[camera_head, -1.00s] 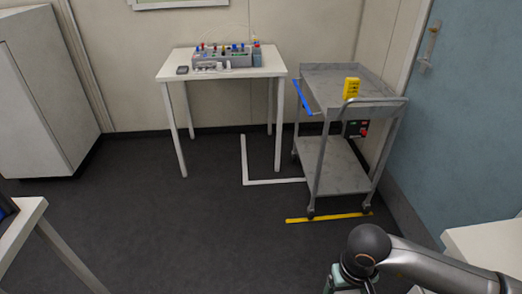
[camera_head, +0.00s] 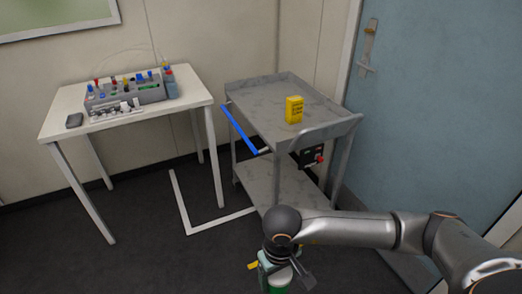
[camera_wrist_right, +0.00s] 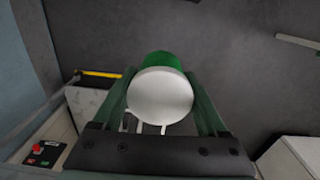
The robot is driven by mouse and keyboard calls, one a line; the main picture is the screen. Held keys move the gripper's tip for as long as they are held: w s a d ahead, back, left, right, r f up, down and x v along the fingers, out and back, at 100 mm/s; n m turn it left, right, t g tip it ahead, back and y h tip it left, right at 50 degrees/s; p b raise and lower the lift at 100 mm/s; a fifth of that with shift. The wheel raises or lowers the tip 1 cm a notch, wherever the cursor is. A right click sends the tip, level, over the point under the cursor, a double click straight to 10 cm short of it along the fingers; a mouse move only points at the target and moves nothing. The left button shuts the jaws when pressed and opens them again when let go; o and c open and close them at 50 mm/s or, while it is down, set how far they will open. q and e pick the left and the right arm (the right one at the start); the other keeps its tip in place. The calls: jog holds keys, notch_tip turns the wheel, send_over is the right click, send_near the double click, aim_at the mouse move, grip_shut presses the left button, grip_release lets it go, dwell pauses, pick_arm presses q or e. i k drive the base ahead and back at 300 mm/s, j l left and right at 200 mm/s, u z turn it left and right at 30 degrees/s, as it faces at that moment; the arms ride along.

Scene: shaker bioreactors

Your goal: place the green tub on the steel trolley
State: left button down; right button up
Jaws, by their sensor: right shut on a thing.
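The green tub has a white lid (camera_wrist_right: 160,97) and a green body (camera_wrist_right: 163,60) in the right wrist view. My right gripper (camera_wrist_right: 160,88) is shut on it, with one finger on each side. In the head view my right gripper (camera_head: 277,268) is at the bottom middle, and a bit of green tub (camera_head: 277,284) shows under it, mostly hidden. The steel trolley (camera_head: 265,112) stands beyond it, with a raised-rim top and a lower shelf (camera_head: 262,185). The tub is apart from the trolley top, on the near side. My left gripper is not in view.
A yellow box (camera_head: 294,109) stands on the trolley's top; the surface around it is free. A blue strip (camera_head: 240,130) is at the trolley's left edge. A white table (camera_head: 60,124) with a loaded rack (camera_head: 128,92) stands left. A blue door (camera_head: 425,110) is right.

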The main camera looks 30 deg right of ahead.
aim_at(277, 106)
jog(key=i+j+z, duration=0.1)
jog(key=i, duration=1.1)
jog(key=i+j+z, duration=0.15)
jog(key=i+z, duration=0.25)
jog(key=i+j+z, duration=0.3)
jog(key=i+z, duration=0.15)
jog(key=i, duration=0.15)
jog(key=i+j+z, duration=0.4)
jog(key=i+j, duration=0.1)
jog(key=i, duration=0.45)
jog(key=z, duration=0.05)
